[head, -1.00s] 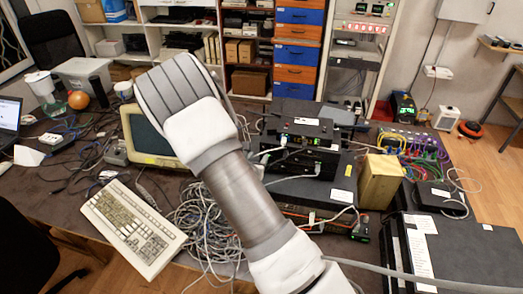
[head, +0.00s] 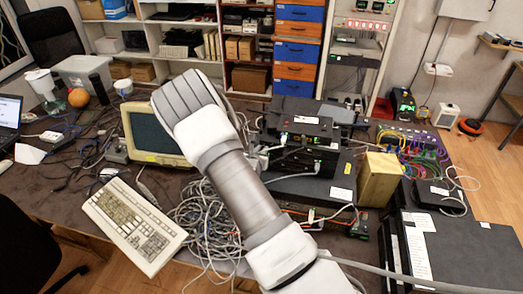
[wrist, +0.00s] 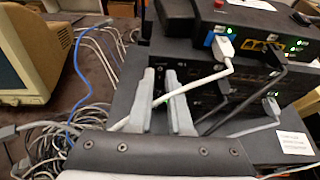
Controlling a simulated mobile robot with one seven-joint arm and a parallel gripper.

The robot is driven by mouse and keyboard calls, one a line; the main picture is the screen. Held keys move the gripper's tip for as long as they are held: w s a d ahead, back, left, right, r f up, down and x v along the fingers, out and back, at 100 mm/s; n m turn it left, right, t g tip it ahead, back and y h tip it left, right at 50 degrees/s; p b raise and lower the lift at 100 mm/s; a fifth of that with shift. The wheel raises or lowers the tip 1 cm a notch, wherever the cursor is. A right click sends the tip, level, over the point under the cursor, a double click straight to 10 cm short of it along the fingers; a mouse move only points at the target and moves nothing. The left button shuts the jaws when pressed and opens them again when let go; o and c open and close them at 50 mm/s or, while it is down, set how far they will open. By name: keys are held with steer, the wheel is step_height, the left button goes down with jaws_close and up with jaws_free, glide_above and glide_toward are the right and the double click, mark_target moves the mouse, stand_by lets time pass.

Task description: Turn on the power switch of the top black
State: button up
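A stack of black boxes stands on the table right of the arm in the head view. The top black box (head: 303,128) has lit green lights and a plugged cable. In the wrist view the top box (wrist: 262,24) shows a blue port with a white plug, and a small red spot (wrist: 219,4) on its upper edge; I cannot tell whether this is the power switch. My gripper (wrist: 160,71) has two grey fingers with a narrow gap, in front of and below the stack's left part. Nothing is clearly held.
A white cable (wrist: 190,84) crosses by the fingers. Tangled cables (head: 207,222) lie left of the stack. A monitor (head: 147,132) and a keyboard (head: 135,225) stand further left. A wooden block (head: 379,180) stands right of the stack.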

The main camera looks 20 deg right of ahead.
jaws_close()
steer(key=f+t+h+b, duration=0.1)
steer(key=t+b, duration=0.1)
steer(key=b, duration=0.4)
steer(key=shift+a+h, duration=0.1)
steer(key=shift+h, duration=0.2)
steer(key=shift+b, duration=0.4)
steer(key=shift+r, duration=0.1)
steer(key=o, duration=0.7)
jaws_free()
steer(key=shift+s, duration=0.1)
